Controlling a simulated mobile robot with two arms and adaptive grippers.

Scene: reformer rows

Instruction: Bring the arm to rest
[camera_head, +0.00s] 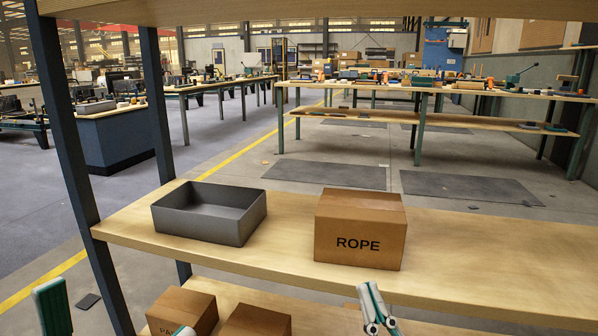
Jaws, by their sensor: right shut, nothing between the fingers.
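My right gripper (370,290) is at the bottom edge, right of centre, in the head view. Its two teal and grey fingers are close together, shut and empty. It shows in front of the lower shelf, below the cardboard box marked ROPE (345,240), apart from it as far as I can see. My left gripper (118,312) is partly in view at the bottom left. Two teal pieces, which look like its fingers, stand wide apart with nothing seen between them. The rest of both arms is out of view.
A grey open bin (205,230) stands empty left of the ROPE box on the upper shelf (490,250). Cardboard boxes (182,308) sit on the level below. Dark posts (75,150) bound the rack at left. Workbenches (430,92) stand beyond a clear floor with dark mats.

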